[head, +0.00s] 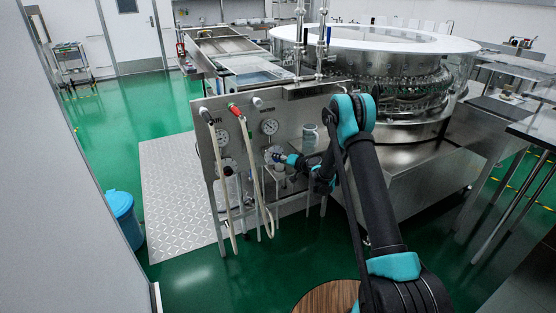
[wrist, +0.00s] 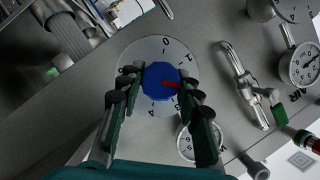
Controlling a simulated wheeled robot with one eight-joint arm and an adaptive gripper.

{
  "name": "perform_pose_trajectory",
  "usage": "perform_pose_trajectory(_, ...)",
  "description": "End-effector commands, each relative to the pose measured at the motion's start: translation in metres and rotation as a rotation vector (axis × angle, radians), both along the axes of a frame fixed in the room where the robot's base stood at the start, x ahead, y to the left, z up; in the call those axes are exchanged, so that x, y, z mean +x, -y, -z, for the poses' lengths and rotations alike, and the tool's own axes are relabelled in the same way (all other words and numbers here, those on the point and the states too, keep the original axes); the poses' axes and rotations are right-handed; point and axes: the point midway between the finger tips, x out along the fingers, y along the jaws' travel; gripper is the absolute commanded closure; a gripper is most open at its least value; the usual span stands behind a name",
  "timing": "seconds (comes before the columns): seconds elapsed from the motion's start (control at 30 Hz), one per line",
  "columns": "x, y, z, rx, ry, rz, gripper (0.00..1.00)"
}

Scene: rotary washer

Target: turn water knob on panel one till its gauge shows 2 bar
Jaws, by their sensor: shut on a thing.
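The blue water knob (wrist: 160,82) with a red pointer sits on a round numbered plate (wrist: 150,52) on the steel panel. My gripper (wrist: 160,78) is shut on it, one finger on each side. The red pointer points right, toward the right finger, which hides the mark there; 0 and 1 show above. The water gauge (head: 269,126) is on the panel (head: 290,108) above my gripper in the head view. In the wrist view a gauge (wrist: 185,148) is partly hidden behind the right finger. I cannot read its needle.
The air gauge (head: 222,137) is left of the water gauge. Pale hoses (head: 263,192) hang in front of the panel, close to the left of my gripper. A large round washer (head: 390,80) stands behind. Green floor (head: 200,272) is clear in front.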

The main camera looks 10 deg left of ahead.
Motion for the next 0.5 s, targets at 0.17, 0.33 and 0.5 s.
perform_pose_trajectory(0.17,-0.0005,0.0007,0.0006,-0.002,0.0,0.0,0.95)
perform_pose_trajectory(0.33,-0.0003,0.0007,0.0005,-0.002,0.001,0.0,0.55)
perform_pose_trajectory(0.5,-0.0002,0.0005,0.0003,-0.002,0.001,0.0,0.44)
